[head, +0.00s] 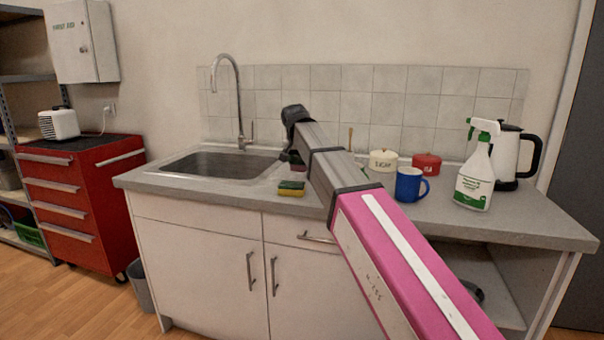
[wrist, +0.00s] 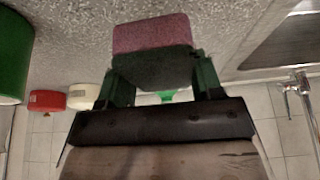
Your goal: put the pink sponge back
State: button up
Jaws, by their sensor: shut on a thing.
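The pink sponge (wrist: 152,35), with a dark green layer on its near side, is between the two fingers of my gripper (wrist: 160,78) in the wrist view. My gripper is shut on it, close over the grey speckled counter. I cannot tell whether the sponge touches the counter. In the head view my arm hides most of the gripper and sponge. A yellow and green sponge (head: 291,188) lies on the counter (head: 235,194) near the sink's right front corner.
The sink (head: 215,164) with its tall tap (head: 239,105) is left of my arm. To the right stand a white pot (head: 383,160), a red pot (head: 427,164), a blue mug (head: 409,185), a spray bottle (head: 474,175) and a kettle (head: 507,157). The front right counter is clear.

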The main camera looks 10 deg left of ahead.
aim_at(302, 180)
jog(key=w+f, duration=0.1)
jog(key=w, duration=0.1)
jog(key=shift+w+f, duration=0.35)
jog(key=shift+w, duration=0.05)
jog(key=shift+f, duration=2.05)
jog(key=o, duration=1)
jog(key=shift+c, duration=0.2)
jog(key=shift+r, duration=0.1)
jog(key=v, duration=1.2)
